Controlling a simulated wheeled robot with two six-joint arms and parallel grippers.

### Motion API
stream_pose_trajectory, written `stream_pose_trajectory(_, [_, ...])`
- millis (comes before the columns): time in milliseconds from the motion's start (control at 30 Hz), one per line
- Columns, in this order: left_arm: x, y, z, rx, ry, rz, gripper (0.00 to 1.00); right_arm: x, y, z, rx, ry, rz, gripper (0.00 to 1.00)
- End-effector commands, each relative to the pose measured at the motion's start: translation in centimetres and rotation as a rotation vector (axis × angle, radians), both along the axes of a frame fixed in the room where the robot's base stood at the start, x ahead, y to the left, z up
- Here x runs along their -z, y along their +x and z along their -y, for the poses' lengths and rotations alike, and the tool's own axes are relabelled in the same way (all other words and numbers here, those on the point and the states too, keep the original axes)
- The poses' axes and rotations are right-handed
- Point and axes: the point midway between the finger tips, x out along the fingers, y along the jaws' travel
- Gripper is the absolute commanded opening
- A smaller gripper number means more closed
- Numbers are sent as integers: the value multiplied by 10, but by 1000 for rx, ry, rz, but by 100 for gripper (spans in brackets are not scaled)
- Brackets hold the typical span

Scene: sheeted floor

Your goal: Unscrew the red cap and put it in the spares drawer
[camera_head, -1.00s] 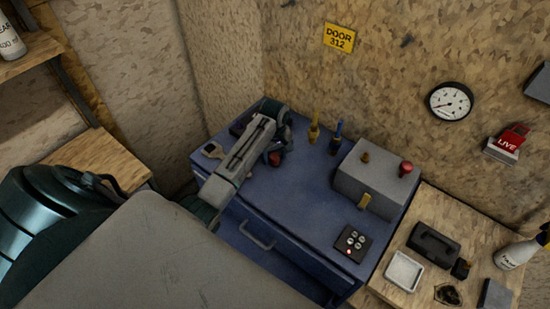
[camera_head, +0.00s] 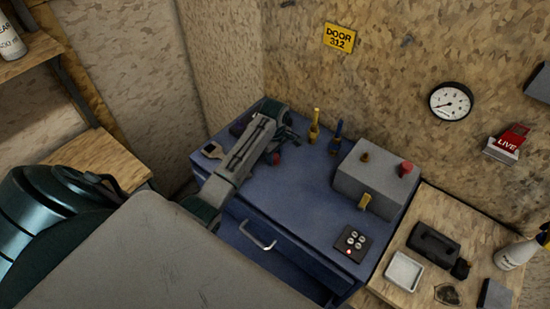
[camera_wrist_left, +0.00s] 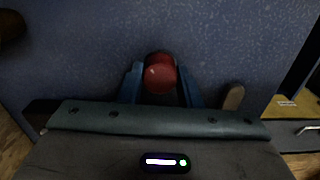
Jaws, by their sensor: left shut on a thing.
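A small red round piece, which looks like the red cap (camera_wrist_left: 160,72), sits between the blue fingers of my left gripper (camera_wrist_left: 160,85) in the left wrist view. The fingers are shut on it. In the head view the red piece (camera_head: 276,159) shows beside my left gripper (camera_head: 283,145), low over the blue cabinet top (camera_head: 300,195). What is under the red piece is hidden. A drawer handle (camera_head: 258,240) is on the cabinet front; I cannot tell which drawer is for spares. My right gripper is not in view.
A grey box (camera_head: 372,182) with a red knob (camera_head: 405,169) stands at the cabinet's right. Yellow (camera_head: 314,126) and blue (camera_head: 337,136) tools stand at the back. A wrench (camera_head: 212,150) lies left of my arm. The front middle of the top is clear.

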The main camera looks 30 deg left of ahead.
Motion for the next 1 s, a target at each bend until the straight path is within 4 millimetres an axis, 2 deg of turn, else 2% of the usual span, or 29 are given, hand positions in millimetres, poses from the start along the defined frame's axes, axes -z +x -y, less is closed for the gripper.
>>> stream_pose_trajectory(800, [0,0,0,-1107,1,-1,4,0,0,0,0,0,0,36])
stream_pose_trajectory(1000, [0,0,0,-1229,1,0,4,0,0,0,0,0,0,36])
